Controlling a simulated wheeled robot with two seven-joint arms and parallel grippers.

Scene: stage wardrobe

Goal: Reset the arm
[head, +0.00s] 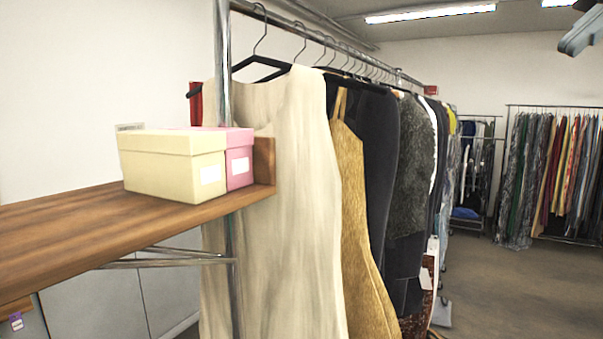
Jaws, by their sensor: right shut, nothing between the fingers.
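My right gripper (580,34) shows at the top right corner, partly cut off by the picture's edge. It is shut and empty, in the air well away from the clothes and the shelf. My left gripper and left arm are not in view.
A wooden shelf (60,235) on the left holds a cream box (172,165) and a pink box (239,158). A rail (300,30) of hanging clothes, with a cream dress (285,200) in front, runs back through the middle. Another clothes rack (560,170) stands far right. The floor (520,290) at right is clear.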

